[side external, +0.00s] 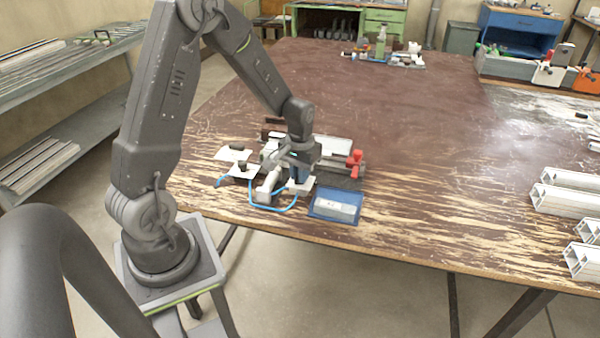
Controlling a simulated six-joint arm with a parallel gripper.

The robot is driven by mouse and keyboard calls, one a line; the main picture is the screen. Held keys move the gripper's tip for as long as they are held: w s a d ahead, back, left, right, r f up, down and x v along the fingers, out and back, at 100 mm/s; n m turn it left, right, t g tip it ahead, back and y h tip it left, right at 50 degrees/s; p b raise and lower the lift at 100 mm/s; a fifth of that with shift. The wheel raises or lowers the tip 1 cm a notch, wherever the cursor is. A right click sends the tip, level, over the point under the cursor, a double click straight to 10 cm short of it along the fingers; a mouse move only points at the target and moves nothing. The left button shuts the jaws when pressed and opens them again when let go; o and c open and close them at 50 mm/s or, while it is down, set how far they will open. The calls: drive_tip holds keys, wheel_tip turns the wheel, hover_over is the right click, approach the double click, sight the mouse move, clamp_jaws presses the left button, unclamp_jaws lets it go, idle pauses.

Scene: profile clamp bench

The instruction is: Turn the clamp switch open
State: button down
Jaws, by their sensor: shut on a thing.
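The clamp fixture stands near the front edge of the brown bench, with a light metal rail (325,145), a red part (354,160) at its right end and a grey-white cylinder (267,187) at its front. My gripper (299,179) points down at the front of the fixture, over a small pale plate (303,186) beside blue tubing (288,208). It is shut on what appears to be the clamp switch. The switch itself is hidden by the fingers, so its angle cannot be told.
Two white plates with black knobs (242,167) lie left of the fixture. A blue tray (324,211) with a pale block sits in front. Aluminium profiles (565,200) lie at the right edge. Bottles and small items (381,50) stand at the back. The bench middle is clear.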

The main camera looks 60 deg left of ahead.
drive_tip(key=shift+n, duration=1.5)
drive_tip(key=c, duration=1.2)
unclamp_jaws()
drive_tip(key=shift+o, duration=0.2)
wheel_tip(320, 180, up, 14)
drive_tip(key=shift+f, duration=0.1)
